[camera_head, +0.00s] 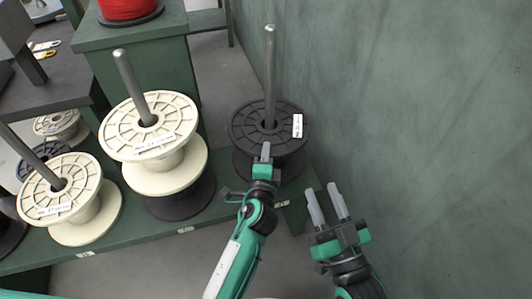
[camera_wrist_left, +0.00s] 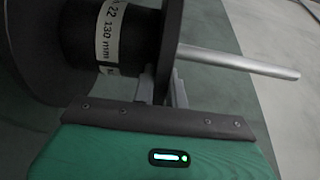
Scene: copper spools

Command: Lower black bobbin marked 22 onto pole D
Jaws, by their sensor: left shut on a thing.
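The black bobbin (camera_head: 247,118) is around the rightmost pole (camera_head: 270,65), which passes up through its centre hole. In the left wrist view its label reads "22 130 mm", next to the black flange (camera_wrist_left: 168,45), and the pole (camera_wrist_left: 240,62) sticks out beyond that flange. My left gripper (camera_head: 265,153) is shut on the near rim of the upper flange; its fingers (camera_wrist_left: 165,88) sit on either side of the rim. I cannot tell whether the lower flange touches the green shelf. My right gripper (camera_head: 328,203) is open and empty, right of the bobbin.
A cream bobbin (camera_head: 150,125) sits above a black one (camera_head: 182,200) on the pole to the left. Another cream bobbin (camera_head: 62,190) stands further left. A red spool (camera_head: 128,8) is on a green cabinet. The green wall (camera_head: 430,130) is close on the right.

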